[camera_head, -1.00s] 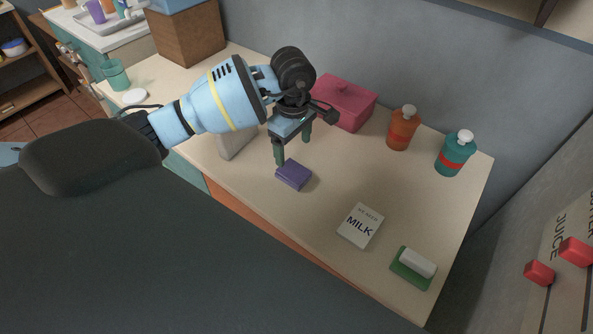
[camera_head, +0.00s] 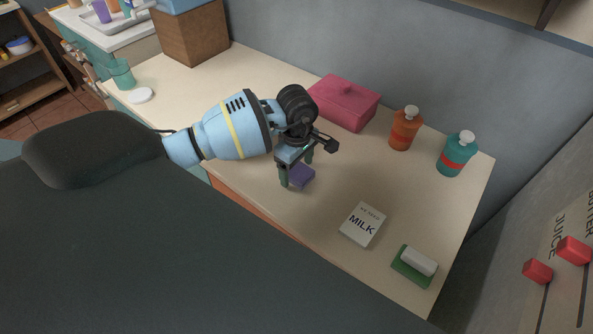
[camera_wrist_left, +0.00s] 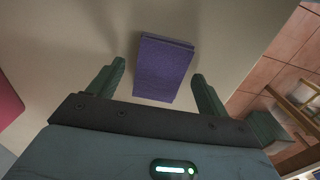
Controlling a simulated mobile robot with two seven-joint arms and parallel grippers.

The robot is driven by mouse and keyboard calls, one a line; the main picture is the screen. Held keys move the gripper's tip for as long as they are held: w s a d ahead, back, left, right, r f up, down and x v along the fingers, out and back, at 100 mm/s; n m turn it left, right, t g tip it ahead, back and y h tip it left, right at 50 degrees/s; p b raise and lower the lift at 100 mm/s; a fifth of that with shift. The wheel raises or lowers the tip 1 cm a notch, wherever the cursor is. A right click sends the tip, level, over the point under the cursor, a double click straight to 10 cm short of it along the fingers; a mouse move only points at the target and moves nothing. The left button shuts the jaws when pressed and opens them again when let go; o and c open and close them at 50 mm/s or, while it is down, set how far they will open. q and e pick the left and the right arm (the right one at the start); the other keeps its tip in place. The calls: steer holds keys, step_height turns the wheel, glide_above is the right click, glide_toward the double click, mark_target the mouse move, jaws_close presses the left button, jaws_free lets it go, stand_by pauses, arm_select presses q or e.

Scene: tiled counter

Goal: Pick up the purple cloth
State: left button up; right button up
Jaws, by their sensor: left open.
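The purple cloth (camera_head: 303,177) is a small folded block lying on the counter, partly hidden behind a finger of my left gripper in the head view. My left gripper (camera_head: 297,172) is down at the cloth, its two fingers spread and nothing held. In the left wrist view the cloth (camera_wrist_left: 163,68) lies ahead of the gap between the green fingertips of the left gripper (camera_wrist_left: 158,75). There is free space on both sides of it. I cannot tell how high the fingertips are above the counter. My right gripper is not in view.
A pink lidded box (camera_head: 345,102) stands behind the gripper. An orange bottle (camera_head: 404,130) and a teal bottle (camera_head: 456,155) stand by the wall. A milk note card (camera_head: 362,224) and a green pad with a white block (camera_head: 415,265) lie to the right. The counter between is clear.

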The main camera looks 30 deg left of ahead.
mark_target(297, 169)
arm_select(q)
steer(key=shift+c, duration=0.2)
steer(key=c, duration=1.1)
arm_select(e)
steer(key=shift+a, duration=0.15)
arm_select(q)
steer(key=shift+r, duration=0.15)
steer(key=shift+r, duration=0.5)
step_height(297, 169, up, 2)
steer(key=shift+r, duration=0.15)
steer(key=s+a+r+b, duration=0.1)
steer(key=s, duration=1.5)
steer(key=shift+a+r, duration=0.15)
steer(key=shift+r, duration=0.1)
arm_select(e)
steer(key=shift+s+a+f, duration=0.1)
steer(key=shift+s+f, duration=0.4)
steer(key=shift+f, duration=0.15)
